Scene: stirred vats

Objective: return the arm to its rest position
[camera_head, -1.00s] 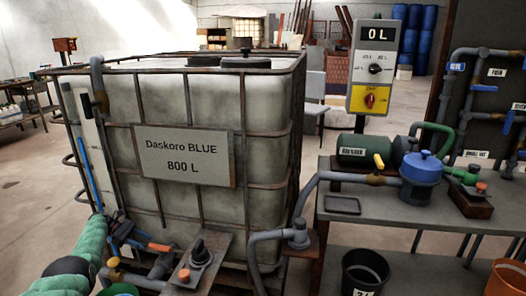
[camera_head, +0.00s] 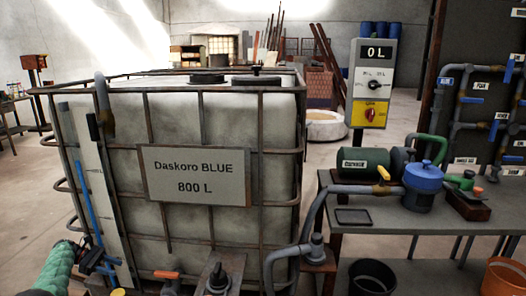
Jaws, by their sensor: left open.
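My left arm, in a green sleeve, comes in at the lower left corner. Its dark left gripper (camera_head: 96,258) is open, in front of the lower left part of the large white vat (camera_head: 150,215) labelled "Daskoro BLUE 800 L". It overlaps the lower end of the blue line on the pale strip (camera_head: 112,225) at the vat's left front; I cannot tell if they touch. No object shows between its fingers. The orange valve handle (camera_head: 166,274) stands to the right, apart from the gripper. My right gripper is not in view.
A grey bench (camera_head: 400,212) at the right carries a green pump (camera_head: 363,161) and a blue-lidded pot (camera_head: 423,178). Behind it stands a panel (camera_head: 371,80) reading "0 L". A black bucket (camera_head: 372,277) and an orange bucket (camera_head: 504,277) are below. Pipework runs along the vat's foot.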

